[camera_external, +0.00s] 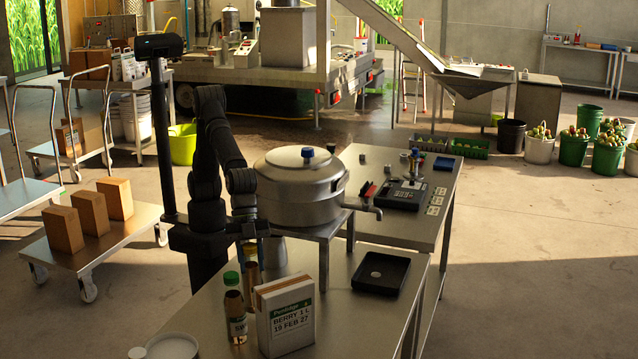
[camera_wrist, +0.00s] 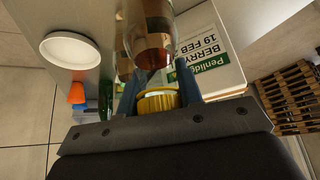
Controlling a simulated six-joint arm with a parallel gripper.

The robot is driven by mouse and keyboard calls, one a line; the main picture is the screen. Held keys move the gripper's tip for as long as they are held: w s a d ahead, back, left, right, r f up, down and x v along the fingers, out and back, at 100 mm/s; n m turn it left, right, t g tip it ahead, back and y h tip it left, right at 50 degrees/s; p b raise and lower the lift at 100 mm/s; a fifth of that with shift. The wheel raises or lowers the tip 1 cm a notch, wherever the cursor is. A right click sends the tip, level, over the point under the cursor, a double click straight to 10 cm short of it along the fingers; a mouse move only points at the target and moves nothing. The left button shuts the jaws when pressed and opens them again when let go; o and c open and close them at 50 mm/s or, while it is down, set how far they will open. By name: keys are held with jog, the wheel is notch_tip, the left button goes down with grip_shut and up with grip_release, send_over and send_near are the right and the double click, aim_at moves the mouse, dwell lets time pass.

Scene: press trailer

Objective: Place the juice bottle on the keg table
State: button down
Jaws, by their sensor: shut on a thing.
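My gripper (camera_external: 250,243) is shut on the yellow cap of a bottle, its blue fingers on either side of the cap in the wrist view (camera_wrist: 157,100). This juice bottle (camera_wrist: 150,35) has a clear body with reddish-brown content. In the external view the held bottle (camera_external: 252,274) hangs upright behind the green-capped bottle; its base is hidden, so I cannot tell whether it touches the table. The keg table, a low metal stand (camera_external: 333,228), carries the steel keg (camera_external: 296,188) just behind and right of my gripper.
A green-capped bottle (camera_external: 235,312) and a labelled berry box (camera_external: 286,314) stand in front on the metal table (camera_external: 345,327). A black tray (camera_external: 381,273) lies to the right. A white round dish (camera_external: 172,346) is at the front left. The keg's spout (camera_external: 367,209) sticks out rightward.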

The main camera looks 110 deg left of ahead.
jog(key=shift+f, duration=1.35)
jog(key=c, duration=1)
grip_release()
jog(key=shift+f, duration=0.1)
jog(key=shift+s+a+r, duration=0.1)
jog(key=shift+r, duration=0.45)
jog(key=v, duration=1.1)
